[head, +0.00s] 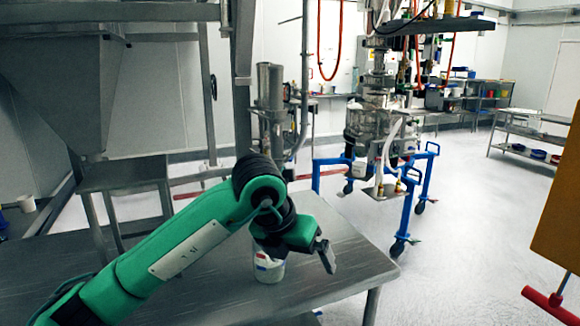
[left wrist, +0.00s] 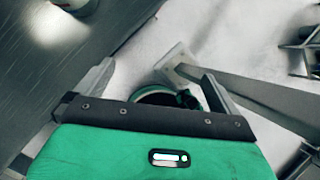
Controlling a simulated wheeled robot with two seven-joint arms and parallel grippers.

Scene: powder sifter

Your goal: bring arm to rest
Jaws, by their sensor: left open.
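My left arm reaches in from the lower left in the head view. Its left gripper (head: 326,257) hangs over the right part of the grey metal table (head: 345,262). In the left wrist view the two fingers of the left gripper (left wrist: 157,85) stand wide apart with nothing held between them. A white jar (head: 268,268) with red and blue marks stands on the table, partly behind the arm and apart from the fingers. Part of what looks like the jar shows at the top left of the left wrist view (left wrist: 76,6). My right gripper is in neither view.
A steel hopper (head: 62,75) on a frame stands at the left. A blue wheeled frame (head: 407,205) with the sifter machine (head: 375,120) stands behind the table. An orange-brown panel (head: 558,200) with a red handle (head: 550,305) is at the right edge. Floor between them is clear.

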